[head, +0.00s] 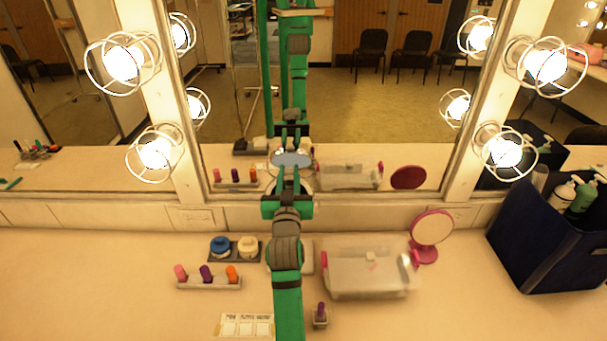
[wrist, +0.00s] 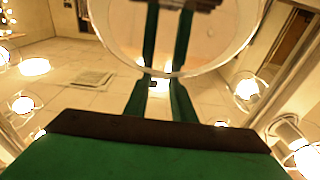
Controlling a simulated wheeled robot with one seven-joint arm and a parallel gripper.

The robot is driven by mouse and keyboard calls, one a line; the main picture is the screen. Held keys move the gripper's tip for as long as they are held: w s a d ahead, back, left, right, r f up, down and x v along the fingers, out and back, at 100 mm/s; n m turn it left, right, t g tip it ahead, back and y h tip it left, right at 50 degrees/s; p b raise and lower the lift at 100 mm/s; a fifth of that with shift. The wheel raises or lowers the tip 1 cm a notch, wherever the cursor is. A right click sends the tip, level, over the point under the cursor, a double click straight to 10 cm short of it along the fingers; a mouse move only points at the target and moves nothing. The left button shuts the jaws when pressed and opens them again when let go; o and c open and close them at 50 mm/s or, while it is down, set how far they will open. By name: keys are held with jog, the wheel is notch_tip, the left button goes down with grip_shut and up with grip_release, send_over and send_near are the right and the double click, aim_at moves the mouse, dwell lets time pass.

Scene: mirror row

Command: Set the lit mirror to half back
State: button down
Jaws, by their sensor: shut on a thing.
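The lit mirror shows in the wrist view as a large round glass (wrist: 222,38) with a pale rim, reflecting my own fingers. My gripper (wrist: 160,84) is shut on its near rim. In the head view my gripper (head: 290,180) reaches over the counter towards the wall mirror, and my arm hides much of the lit mirror. A pale edge that may belong to its base shows right of my arm. Its exact tilt is hard to tell.
A pink round mirror (head: 432,228) and a clear box (head: 370,275) stand right of my arm, a dark blue bin (head: 540,245) farther right. A polish rack (head: 208,283) and two jars on a tray (head: 234,261) stand left. A small bottle (head: 320,314) stands close to my arm.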

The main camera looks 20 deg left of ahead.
jog(key=shift+s+f, duration=0.15)
jog(key=shift+s, duration=0.5)
jog(key=shift+s+d, duration=0.15)
jog(key=shift+d, duration=0.1)
jog(key=shift+f, duration=0.1)
jog(key=c, duration=1.5)
grip_release()
jog(key=v, duration=1)
jog(key=shift+s+d, duration=0.2)
jog(key=shift+s, duration=0.2)
